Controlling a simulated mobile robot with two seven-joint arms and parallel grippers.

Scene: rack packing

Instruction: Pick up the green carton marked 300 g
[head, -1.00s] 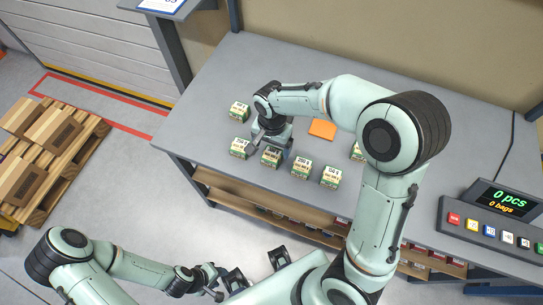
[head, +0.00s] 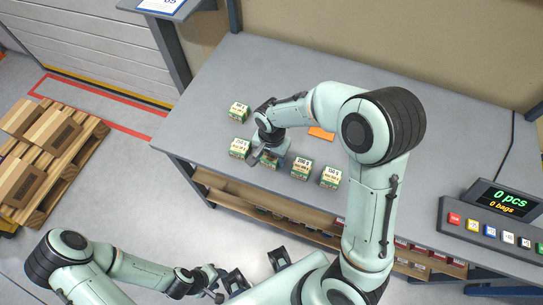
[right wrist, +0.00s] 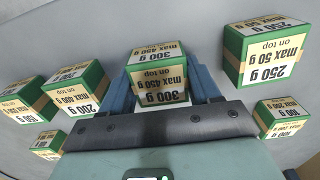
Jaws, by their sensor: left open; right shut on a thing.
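The green carton marked 300 g (right wrist: 158,62) sits between the two fingers of my right gripper (right wrist: 160,88) in the right wrist view, label upside down in the picture. The fingers are shut on its sides. In the head view, my right gripper (head: 268,151) covers most of this carton (head: 269,162) near the front edge of the table. I cannot tell whether the carton still touches the table. My left gripper (head: 217,284) is open and empty, low in front of the table.
Cartons marked 250 g (right wrist: 271,56) and 200 g (right wrist: 75,85) stand on either side. Several other cartons stand nearby, including one (head: 331,177) at the right of the row. An orange pad (head: 321,133) lies behind, partly hidden. The table's (head: 210,75) back left is clear.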

